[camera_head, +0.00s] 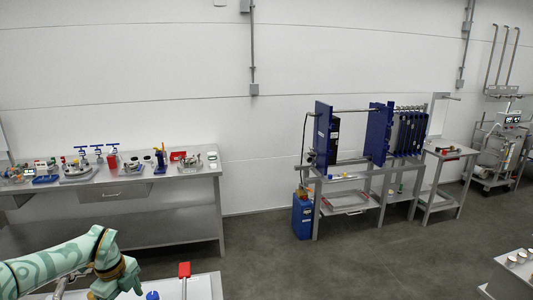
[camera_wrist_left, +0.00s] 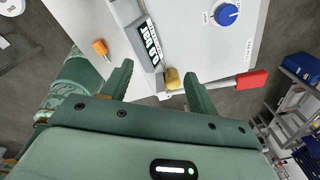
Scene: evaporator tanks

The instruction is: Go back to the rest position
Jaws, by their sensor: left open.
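My left arm comes in from the lower left in the head view, and its gripper (camera_head: 112,284) is low over the near grey surface, partly cut off by the frame. In the left wrist view the gripper (camera_wrist_left: 157,72) is open, with its two green fingers wide apart. Nothing appears held. A red-handled lever (camera_wrist_left: 250,79) is beyond the right finger and also shows in the head view (camera_head: 184,270). My right gripper is not in view.
A blue knob (camera_wrist_left: 227,14) and an orange part (camera_wrist_left: 99,47) are near the gripper. A steel workbench (camera_head: 130,190) with several tools stands at the left wall. A blue plate stack (camera_head: 378,135) stands at the right back. The floor (camera_head: 300,268) between is clear.

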